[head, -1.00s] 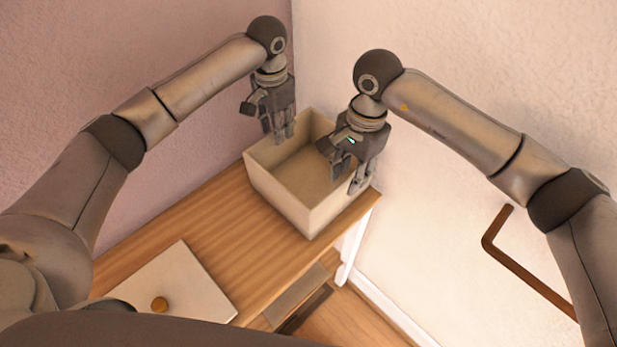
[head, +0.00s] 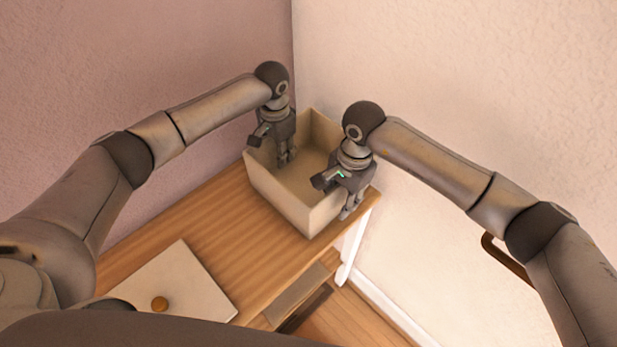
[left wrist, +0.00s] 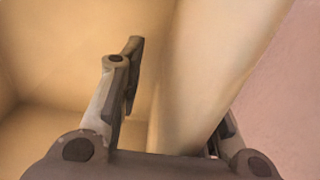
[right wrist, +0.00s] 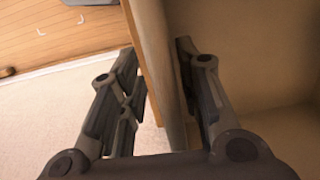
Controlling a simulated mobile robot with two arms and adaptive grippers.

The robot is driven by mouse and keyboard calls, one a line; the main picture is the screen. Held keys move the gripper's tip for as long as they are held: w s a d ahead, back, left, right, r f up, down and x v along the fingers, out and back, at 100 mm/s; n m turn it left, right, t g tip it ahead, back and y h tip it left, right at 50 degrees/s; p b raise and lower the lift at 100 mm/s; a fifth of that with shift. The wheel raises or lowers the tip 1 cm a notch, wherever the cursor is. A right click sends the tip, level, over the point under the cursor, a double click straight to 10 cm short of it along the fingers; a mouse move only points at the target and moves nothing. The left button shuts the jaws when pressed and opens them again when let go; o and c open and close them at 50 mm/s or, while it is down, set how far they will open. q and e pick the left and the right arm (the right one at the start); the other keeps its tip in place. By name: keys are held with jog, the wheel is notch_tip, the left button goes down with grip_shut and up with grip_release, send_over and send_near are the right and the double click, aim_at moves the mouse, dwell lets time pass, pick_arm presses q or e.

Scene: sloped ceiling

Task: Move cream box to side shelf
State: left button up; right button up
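The open cream box (head: 272,196) stands upright in the corner on a wooden tabletop. My left gripper (head: 285,160) is at its far left wall. In the left wrist view, the box wall (left wrist: 190,85) runs between the spread fingers, one inside and one outside, partly hidden. My right gripper (head: 349,212) is at the opposite, right wall. In the right wrist view, that wall (right wrist: 158,60) passes between the fingers, with gaps showing. Both grippers look open around the walls. I cannot make out which surface is the side shelf.
The wooden tabletop (head: 215,235) is clear left of the box. Walls close in behind the box on both sides. A brown bar (head: 500,252) is on the right wall, partly hidden by my right arm.

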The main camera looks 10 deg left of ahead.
pick_arm(q)
grip_shut()
pick_arm(e)
grip_shut()
